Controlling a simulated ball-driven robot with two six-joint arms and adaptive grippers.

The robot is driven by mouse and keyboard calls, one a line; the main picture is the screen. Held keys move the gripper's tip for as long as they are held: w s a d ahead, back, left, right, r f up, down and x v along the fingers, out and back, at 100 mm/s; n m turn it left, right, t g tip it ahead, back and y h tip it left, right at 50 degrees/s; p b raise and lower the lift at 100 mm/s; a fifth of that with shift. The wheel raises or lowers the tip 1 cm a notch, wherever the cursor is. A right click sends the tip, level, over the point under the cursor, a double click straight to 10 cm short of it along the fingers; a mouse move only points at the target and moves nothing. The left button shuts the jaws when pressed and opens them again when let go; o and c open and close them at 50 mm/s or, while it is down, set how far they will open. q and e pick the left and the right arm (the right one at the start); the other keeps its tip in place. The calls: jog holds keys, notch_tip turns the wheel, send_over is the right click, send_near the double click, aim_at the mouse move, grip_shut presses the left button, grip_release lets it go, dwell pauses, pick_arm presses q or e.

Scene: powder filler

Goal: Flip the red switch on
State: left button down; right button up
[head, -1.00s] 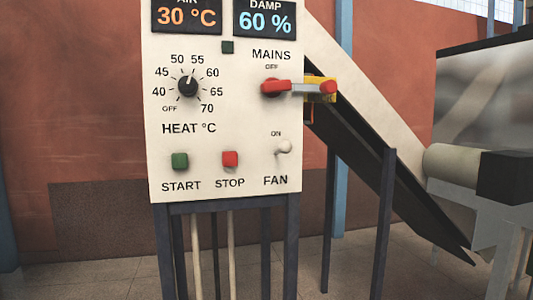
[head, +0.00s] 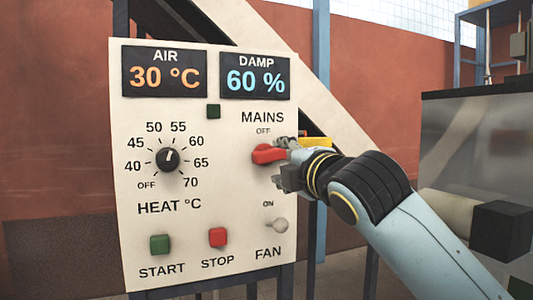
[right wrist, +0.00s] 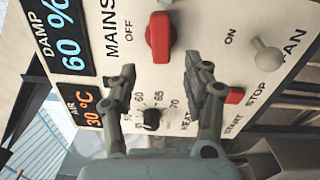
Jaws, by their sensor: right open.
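The red MAINS switch (head: 267,154) is on the right of the cream control panel (head: 222,190), under the word OFF. Its handle lies sideways, along the line of the MAINS lettering. It also shows in the right wrist view (right wrist: 160,38), with the picture turned. My right gripper (head: 284,165) is at the panel's right edge, beside the switch handle. In the right wrist view its two fingers (right wrist: 160,66) are apart and empty, with the switch just beyond the gap between their tips. I cannot tell whether a finger touches it. My left gripper is not in view.
The FAN toggle (head: 278,225) sits below the switch, close to my right gripper. A heat dial (head: 168,159), green START button (head: 160,244) and red STOP button (head: 217,237) are on the panel. A yellow part (head: 316,141) shows behind my gripper.

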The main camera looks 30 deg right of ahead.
aim_at(268, 156)
jog(key=p+x, duration=0.1)
jog(key=x, duration=0.8)
jog(key=shift+a+f+p, duration=0.1)
jog(key=shift+p, duration=0.25)
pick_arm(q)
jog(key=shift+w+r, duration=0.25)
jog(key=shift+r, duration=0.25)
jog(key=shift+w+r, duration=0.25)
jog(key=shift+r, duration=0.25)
pick_arm(e)
jog(key=shift+c, duration=0.3)
jog(key=shift+s, duration=0.1)
grip_shut()
jog(key=shift+r+m+p, duration=0.2)
jog(key=shift+m+p, duration=0.2)
jog(key=shift+p, duration=0.15)
jog(key=shift+m+p, duration=0.35)
jog(key=shift+m, duration=0.15)
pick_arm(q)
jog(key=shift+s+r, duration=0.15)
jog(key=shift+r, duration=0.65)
